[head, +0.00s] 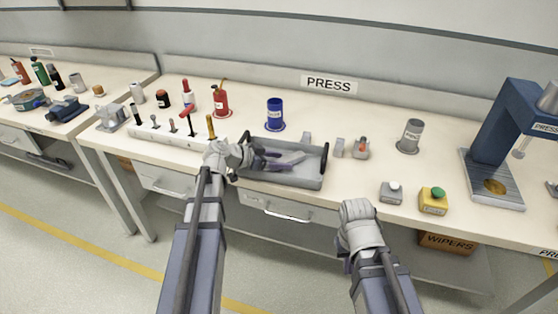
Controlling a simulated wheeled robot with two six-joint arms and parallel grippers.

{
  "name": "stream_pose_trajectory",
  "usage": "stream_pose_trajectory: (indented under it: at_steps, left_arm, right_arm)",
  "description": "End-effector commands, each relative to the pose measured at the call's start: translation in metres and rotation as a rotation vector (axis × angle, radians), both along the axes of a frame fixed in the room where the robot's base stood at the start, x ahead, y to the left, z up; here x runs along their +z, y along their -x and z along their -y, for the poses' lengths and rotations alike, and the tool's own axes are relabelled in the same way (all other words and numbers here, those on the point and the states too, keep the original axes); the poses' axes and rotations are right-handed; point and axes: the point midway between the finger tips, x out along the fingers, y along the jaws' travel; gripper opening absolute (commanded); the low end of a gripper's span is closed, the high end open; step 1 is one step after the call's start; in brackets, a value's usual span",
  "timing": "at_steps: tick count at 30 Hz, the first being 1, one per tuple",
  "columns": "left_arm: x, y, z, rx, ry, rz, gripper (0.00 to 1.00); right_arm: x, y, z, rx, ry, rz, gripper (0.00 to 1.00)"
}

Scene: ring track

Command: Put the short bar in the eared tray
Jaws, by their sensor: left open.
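The eared tray (283,179) is a grey, shallow tray with dark handles at its ends, on the press bench. My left gripper (274,160) reaches in over the tray's left part from the left; its dark fingers are open. A pale grey bar-like piece (291,158) shows beside the fingers, inside the tray's outline. It looks like the short bar, but it is partly covered and I cannot tell whether it touches the tray floor. My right gripper (358,212) is in front of the bench edge, right of the tray; its fingers are hidden.
Behind the tray stands a blue can (275,112). Right are small grey blocks, a grey can (410,135), a green-button box (433,200) and the blue press (505,135).

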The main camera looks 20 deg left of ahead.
Motion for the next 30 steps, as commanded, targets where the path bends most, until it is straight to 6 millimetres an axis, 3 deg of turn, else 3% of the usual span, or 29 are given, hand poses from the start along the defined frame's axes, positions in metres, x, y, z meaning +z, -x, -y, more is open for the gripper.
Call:
stream_pose_trajectory:
  at_steps: [8,21,30]
  left_arm:
    - [0.007,0.002,-0.001,0.001,0.0,0.0,0.66]
    - [0.049,0.056,-0.053,0.004,0.0,0.0,0.66]
    - [0.061,0.074,-0.071,0.0,0.0,0.0,0.66]
  right_arm:
    - [0.007,0.0,0.0,0.0,0.0,0.0,0.0]
    - [0.049,0.0,0.0,0.0,0.0,0.0,0.0]
    - [0.061,0.0,0.0,0.0,0.0,0.0,0.0]
